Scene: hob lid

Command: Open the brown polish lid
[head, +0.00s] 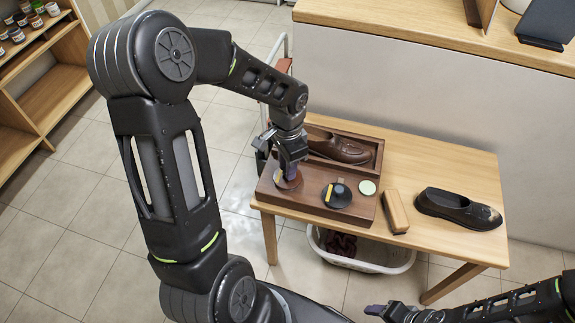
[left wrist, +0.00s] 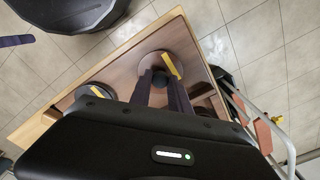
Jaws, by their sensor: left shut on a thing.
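The brown polish tin (head: 290,184) sits at the left of a dark wooden box top on the table. My left gripper (head: 289,172) points down onto its lid and hides much of it. In the left wrist view, the lid (left wrist: 151,59) has a dark round knob and a yellow tab. The fingers (left wrist: 161,88) are closed on the knob. The lid appears to rest on the tin; any gap beneath is hidden. My right gripper (head: 376,310) is at the bottom edge of the head view, away from the table; its finger opening is unclear.
A brush (head: 395,212), a black shoe (head: 458,208) and a brown shoe (head: 338,148) are nearby. A white basket (head: 375,267) stands below the table.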

